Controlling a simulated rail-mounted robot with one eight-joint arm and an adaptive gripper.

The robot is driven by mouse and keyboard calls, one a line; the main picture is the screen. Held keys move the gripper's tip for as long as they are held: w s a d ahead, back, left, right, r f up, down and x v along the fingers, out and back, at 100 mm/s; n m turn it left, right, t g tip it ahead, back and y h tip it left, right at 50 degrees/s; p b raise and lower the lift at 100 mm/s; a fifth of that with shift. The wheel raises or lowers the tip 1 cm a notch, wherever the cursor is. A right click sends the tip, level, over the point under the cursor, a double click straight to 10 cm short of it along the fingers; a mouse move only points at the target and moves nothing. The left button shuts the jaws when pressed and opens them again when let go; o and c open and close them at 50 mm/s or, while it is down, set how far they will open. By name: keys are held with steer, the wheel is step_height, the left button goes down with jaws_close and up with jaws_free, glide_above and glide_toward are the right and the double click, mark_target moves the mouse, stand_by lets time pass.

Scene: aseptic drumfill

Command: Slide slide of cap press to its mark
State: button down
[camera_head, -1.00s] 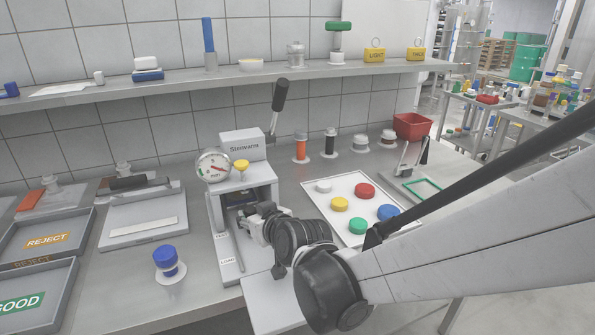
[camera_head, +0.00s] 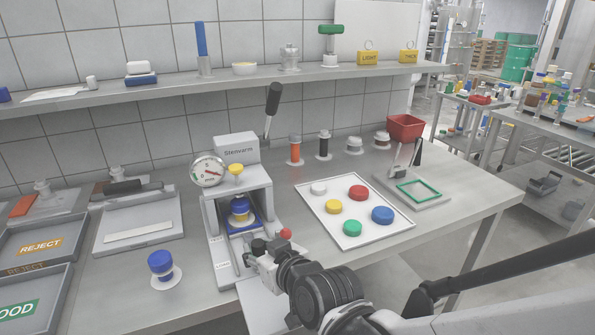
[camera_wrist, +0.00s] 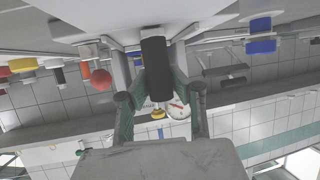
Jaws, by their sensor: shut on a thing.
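The cap press (camera_head: 237,150) stands on the bench with a round gauge and a long black-gripped lever. My gripper (camera_head: 262,247) is low at the front of the press. In the wrist view my gripper (camera_wrist: 158,96) has its two fingers around an upright black handle (camera_wrist: 154,62), which appears to be the slide's.
A red ball knob (camera_head: 286,233) is just right of my gripper. A white tray (camera_head: 318,222) with coloured caps lies to the right. A blue-capped jar (camera_head: 161,264) stands on a white disc to the left. Bare bench separates it from the press.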

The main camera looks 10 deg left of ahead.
steer(key=s+d, duration=0.1)
steer(key=s, duration=0.2)
steer(key=s+d+p, duration=0.1)
steer(key=s+d, duration=0.1)
steer(key=s, duration=0.1)
steer(key=s+d, duration=0.2)
steer(key=s, duration=0.1)
steer(key=shift+s+d+p, duration=0.15)
steer(key=shift+s+p, duration=0.15)
steer(key=shift+p, duration=0.05)
steer(key=shift+s+d, duration=0.45)
steer(key=shift+s, duration=0.35)
steer(key=shift+f, duration=0.1)
steer(key=c, duration=1.5)
jaws_free()
steer(key=shift+s+d, duration=0.1)
steer(key=shift+s, duration=0.05)
steer(key=shift+r, duration=0.25)
steer(key=shift+r, duration=4.85)
